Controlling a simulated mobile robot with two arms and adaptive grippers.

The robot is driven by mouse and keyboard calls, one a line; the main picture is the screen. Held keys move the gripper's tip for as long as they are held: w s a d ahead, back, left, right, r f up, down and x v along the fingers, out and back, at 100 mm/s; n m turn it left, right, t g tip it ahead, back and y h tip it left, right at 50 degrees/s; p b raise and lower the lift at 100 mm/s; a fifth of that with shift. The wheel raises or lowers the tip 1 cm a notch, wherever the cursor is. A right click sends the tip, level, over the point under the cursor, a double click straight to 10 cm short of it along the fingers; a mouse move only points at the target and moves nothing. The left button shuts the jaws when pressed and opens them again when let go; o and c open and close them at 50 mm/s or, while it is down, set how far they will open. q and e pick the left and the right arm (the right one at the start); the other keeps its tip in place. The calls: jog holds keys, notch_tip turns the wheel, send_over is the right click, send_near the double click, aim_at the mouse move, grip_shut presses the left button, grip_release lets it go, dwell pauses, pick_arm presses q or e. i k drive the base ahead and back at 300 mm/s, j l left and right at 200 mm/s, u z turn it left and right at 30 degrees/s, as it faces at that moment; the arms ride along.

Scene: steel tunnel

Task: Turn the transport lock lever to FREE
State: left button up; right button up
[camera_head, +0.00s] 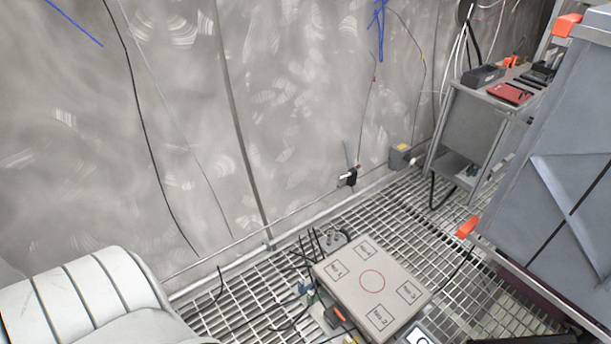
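I cannot pick out a lever marked FREE in the head view. An orange part (467,228) sticks out at the lower left edge of the large grey cabinet (560,160). A second orange part (567,25) is at the cabinet's top left corner. Whether either is the transport lock lever, I cannot tell. A small black fitting with a red tip (349,178) sits low at the wall. Neither of my grippers is in view.
A grey box (345,298) with a red circle and labels sits above the grating (405,215), cables beside it. A steel cart (475,130) holds red and black items. A white ribbed shape (90,300) fills the lower left. Some grating before the cart is clear.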

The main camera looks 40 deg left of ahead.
aim_at(336, 311)
jog(key=u, duration=0.85)
